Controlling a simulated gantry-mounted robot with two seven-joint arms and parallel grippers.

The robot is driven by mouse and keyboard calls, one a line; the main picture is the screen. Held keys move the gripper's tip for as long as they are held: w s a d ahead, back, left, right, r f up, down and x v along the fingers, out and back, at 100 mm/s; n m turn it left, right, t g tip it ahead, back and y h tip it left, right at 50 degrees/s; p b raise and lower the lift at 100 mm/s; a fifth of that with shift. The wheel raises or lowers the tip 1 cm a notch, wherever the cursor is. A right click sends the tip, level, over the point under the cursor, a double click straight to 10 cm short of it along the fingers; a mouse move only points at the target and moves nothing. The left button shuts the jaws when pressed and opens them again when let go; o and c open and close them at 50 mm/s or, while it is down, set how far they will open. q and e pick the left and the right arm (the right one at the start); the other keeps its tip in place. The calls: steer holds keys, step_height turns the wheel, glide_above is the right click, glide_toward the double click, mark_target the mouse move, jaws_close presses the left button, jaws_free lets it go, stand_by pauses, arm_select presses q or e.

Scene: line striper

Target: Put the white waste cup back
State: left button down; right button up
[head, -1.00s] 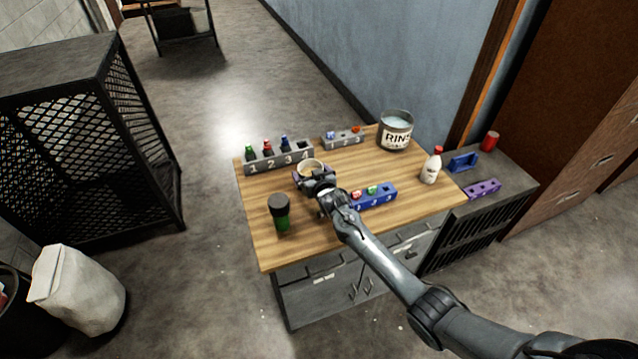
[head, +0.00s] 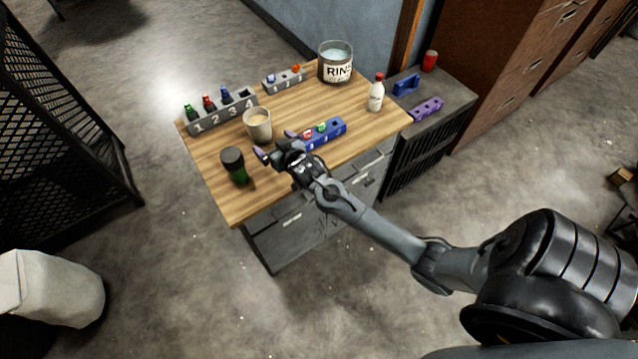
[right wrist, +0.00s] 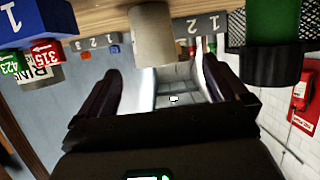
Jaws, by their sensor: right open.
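The white waste cup (head: 258,126) stands upright on the wooden tabletop (head: 285,105), just in front of the numbered grey rack (head: 222,112). It also shows in the right wrist view, at the top middle (right wrist: 152,38), upside down because that view is inverted. My right gripper (head: 275,144) is open and empty, with its fingers pointing toward the cup. A visible gap separates the fingertips from the cup, and the cup shows beyond the open jaws (right wrist: 160,68) in the wrist view. My left gripper is not in view.
A dark-capped green jar (head: 235,167) stands left of the gripper. A blue block (head: 325,135) with small coloured pieces lies to its right. A small grey rack (head: 284,79), the RINSE jar (head: 335,64) and a red-capped white bottle (head: 376,93) stand farther back.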

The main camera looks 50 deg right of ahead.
steer(key=s+a+f+n+g+y, duration=0.3)
steer(key=s+a+f+g, duration=0.15)
steer(key=s+a, duration=0.7)
steer(key=s+a+n+g, duration=0.1)
steer(key=s+a+g, duration=0.1)
steer(key=s, duration=0.8)
steer(key=s+a+r+n+g+y, duration=0.1)
steer(key=s+a+g, duration=0.2)
steer(key=s, duration=0.8)
steer(key=shift+a, duration=0.65)
steer(key=shift+r, duration=0.15)
